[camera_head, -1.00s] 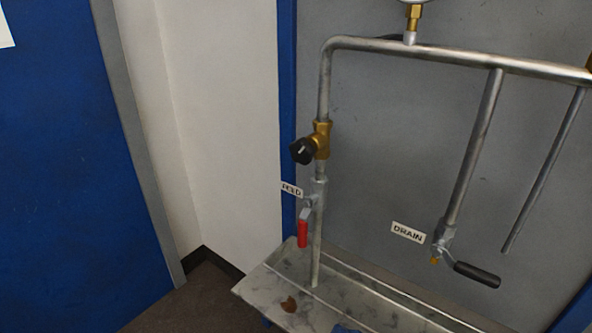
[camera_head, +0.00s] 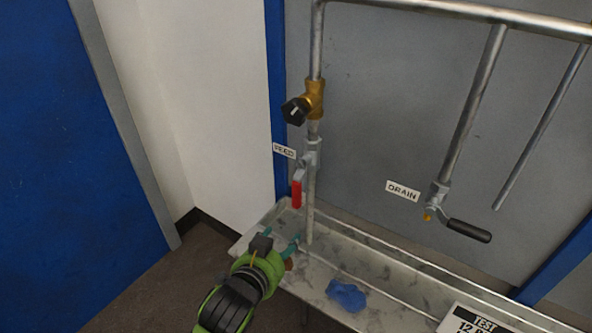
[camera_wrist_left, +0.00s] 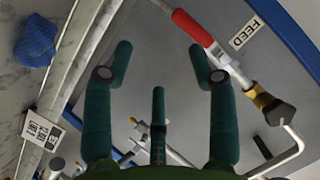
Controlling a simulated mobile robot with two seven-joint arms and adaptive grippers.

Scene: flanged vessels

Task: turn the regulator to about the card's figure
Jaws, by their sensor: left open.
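The regulator is a brass body with a black knob (camera_head: 296,110) on the left upright pipe. It also shows at the right of the left wrist view, brass with its black knob (camera_wrist_left: 279,113). The card (camera_head: 480,322), at the bottom right of the head view, begins "TEST 12"; the rest is cut off. It also shows at the left of the wrist view (camera_wrist_left: 45,128). My left gripper (camera_head: 294,243) is low by the tray, below the regulator and the red feed handle. In the wrist view its green fingers (camera_wrist_left: 160,62) are apart, with nothing between them. My right gripper is not in view.
The feed valve's red handle (camera_head: 297,194) hangs below the regulator. A drain valve with a black lever (camera_head: 468,231) is at the right. A blue panel fills the left.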

